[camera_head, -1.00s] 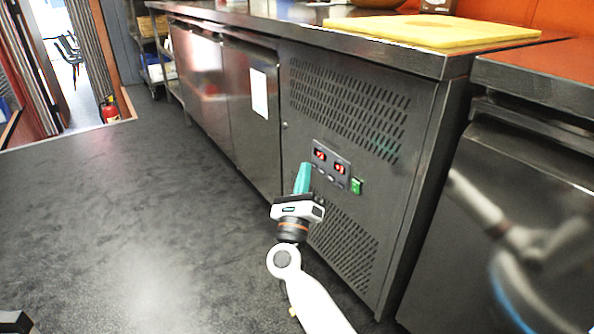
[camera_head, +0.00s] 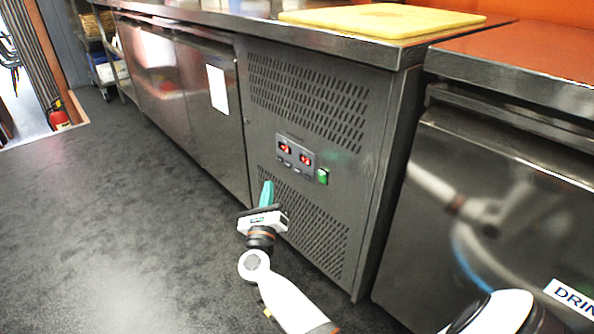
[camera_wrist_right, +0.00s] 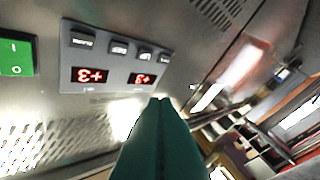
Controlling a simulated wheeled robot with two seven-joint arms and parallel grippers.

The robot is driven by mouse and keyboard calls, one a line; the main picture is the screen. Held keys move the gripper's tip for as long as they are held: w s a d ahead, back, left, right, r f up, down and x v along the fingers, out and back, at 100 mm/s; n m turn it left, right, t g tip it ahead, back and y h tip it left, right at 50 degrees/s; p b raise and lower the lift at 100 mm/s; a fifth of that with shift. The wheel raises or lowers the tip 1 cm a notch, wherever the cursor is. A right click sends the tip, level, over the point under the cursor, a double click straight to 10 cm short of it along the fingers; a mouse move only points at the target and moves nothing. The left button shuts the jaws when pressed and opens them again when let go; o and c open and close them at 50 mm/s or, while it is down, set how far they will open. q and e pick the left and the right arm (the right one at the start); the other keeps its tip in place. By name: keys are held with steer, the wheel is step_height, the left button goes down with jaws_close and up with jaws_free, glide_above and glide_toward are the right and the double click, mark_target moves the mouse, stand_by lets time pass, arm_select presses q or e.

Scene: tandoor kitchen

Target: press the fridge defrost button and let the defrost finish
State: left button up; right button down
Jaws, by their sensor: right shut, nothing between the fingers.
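The steel fridge unit (camera_head: 350,190) has a grey control panel (camera_head: 296,155) with two red lit displays. In the right wrist view the panel (camera_wrist_right: 120,60) appears upside down, with several small dark buttons (camera_wrist_right: 118,46) beside displays that read about +3. The button labels are too small to read, so I cannot tell which is defrost. My right gripper (camera_head: 267,184) is shut and empty, below and left of the panel in the head view. Its teal fingers (camera_wrist_right: 160,102) point toward the fridge face, apart from the buttons. My left gripper is not in view.
A green switch (camera_head: 322,176) sits right of the panel, also at the left edge of the wrist view (camera_wrist_right: 15,57). A yellow board (camera_head: 385,20) lies on the counter above. Another steel cabinet (camera_head: 500,200) stands at right. The floor (camera_head: 120,220) at left is clear.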

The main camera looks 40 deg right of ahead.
mark_target(298, 170)
steer(key=d, duration=0.7)
steer(key=shift+w, duration=0.25)
stand_by(0.8)
stand_by(0.8)
steer(key=shift+d, duration=0.4)
